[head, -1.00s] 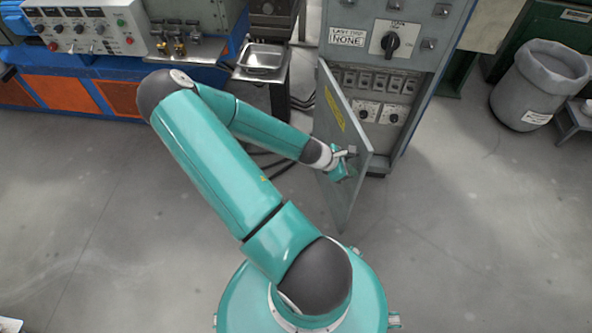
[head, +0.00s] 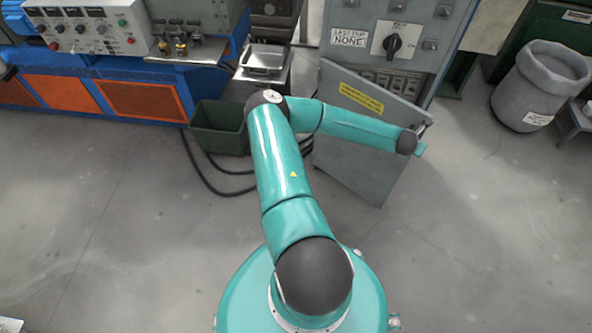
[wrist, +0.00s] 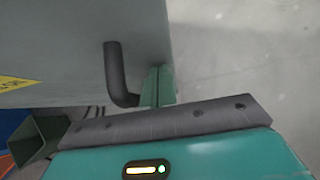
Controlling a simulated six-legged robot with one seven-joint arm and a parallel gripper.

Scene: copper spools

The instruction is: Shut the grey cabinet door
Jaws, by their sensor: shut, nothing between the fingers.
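The grey cabinet door (head: 350,165) stands partly open, hinged at its left side, with a yellow label on its outer face. Breakers inside the grey cabinet (head: 407,55) still show above the door's top edge. My gripper (head: 424,140) is at the door's free right edge, near the top. In the wrist view the door face (wrist: 60,50) fills the upper left, with a dark bent handle (wrist: 115,75). My gripper's fingers (wrist: 158,86) are shut and empty beside the handle, at the door's edge. I cannot tell whether they touch it.
A dark green bin (head: 220,128) and black cables (head: 215,188) lie left of the door. A blue and orange machine (head: 140,98) stands behind. A grey waste bin (head: 540,85) stands at the right. The floor in front is clear.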

